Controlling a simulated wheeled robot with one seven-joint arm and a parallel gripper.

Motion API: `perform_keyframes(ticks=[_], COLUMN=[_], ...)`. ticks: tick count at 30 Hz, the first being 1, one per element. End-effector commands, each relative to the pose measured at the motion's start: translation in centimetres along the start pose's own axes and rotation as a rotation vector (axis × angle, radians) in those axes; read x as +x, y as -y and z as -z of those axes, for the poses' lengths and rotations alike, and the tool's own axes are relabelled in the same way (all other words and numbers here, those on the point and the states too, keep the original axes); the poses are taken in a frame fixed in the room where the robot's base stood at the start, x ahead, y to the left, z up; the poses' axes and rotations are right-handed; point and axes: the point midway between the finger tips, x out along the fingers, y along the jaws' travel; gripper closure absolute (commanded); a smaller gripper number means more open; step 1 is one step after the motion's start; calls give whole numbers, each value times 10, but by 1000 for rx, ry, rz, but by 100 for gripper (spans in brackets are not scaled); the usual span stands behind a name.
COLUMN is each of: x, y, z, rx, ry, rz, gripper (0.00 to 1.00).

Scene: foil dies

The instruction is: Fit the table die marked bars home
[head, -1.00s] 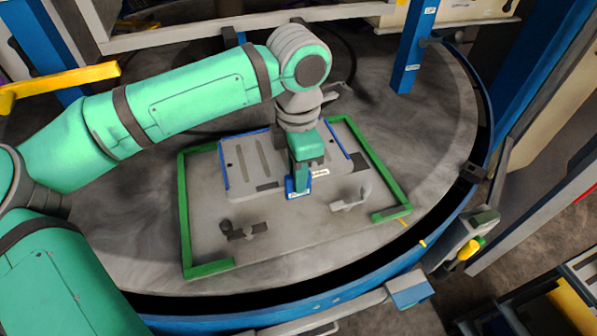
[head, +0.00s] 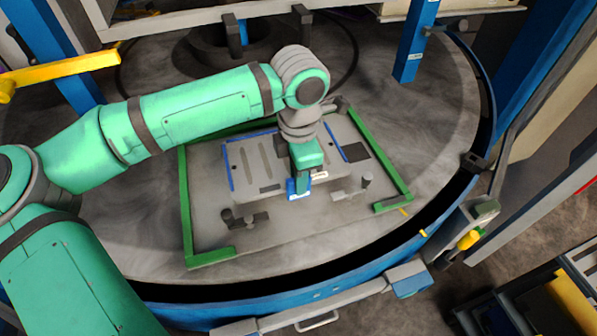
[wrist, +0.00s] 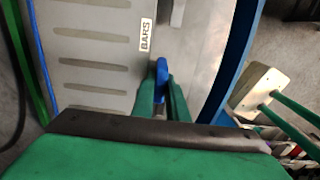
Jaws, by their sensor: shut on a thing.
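The die (head: 262,157) is a flat grey plate with several dark slots. It lies in the middle of the green-edged grey plate (head: 290,225), with blue strips (head: 229,165) at its back and sides. The label BARS (wrist: 146,34) shows in the wrist view beside the slots. My gripper (head: 299,186) is shut on the die's blue handle (wrist: 161,70), at the die's front edge. The green fingers (wrist: 162,100) stand on either side of the handle. I cannot tell whether the die is seated flat or touches the strips.
Two grey clamps stand in front of the die, one at left (head: 245,219) and one at right (head: 353,188). Green rails (head: 187,210) edge the plate. The round grey table (head: 440,130) around it is mostly clear. A blue post (head: 417,40) rises behind, at the right.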

Motion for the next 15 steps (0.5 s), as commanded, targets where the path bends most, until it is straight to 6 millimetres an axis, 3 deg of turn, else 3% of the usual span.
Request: perform_keyframes(ticks=[15], x=[7], y=[0], z=[0], rx=[-1], ry=[2], rz=[-2], gripper=[100])
